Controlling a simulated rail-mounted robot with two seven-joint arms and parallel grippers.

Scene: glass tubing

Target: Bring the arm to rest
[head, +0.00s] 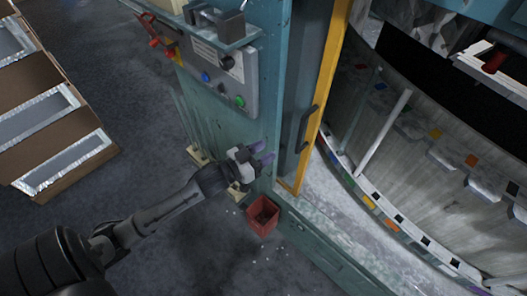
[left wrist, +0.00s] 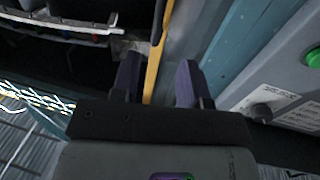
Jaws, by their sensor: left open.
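My left gripper (head: 263,153) is in front of the teal machine post, just left of the yellow-edged door frame. Its two purple-grey fingers are apart with nothing between them. In the left wrist view the open fingers (left wrist: 159,82) point toward the post, with the yellow edge showing behind the gap. My left arm (head: 160,210) reaches in from the lower left, extended. Thin glass tubes (head: 186,122) stand upright in a small pale holder (head: 200,159) beyond the gripper. My right gripper is in neither view.
A control panel (head: 222,77) with coloured buttons is above the gripper. The yellow-edged door (head: 329,85) has a dark handle. A pale rod (head: 384,133) stands in the curved machine. Open floor (head: 110,185) lies left, beside foil-edged trays (head: 66,162).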

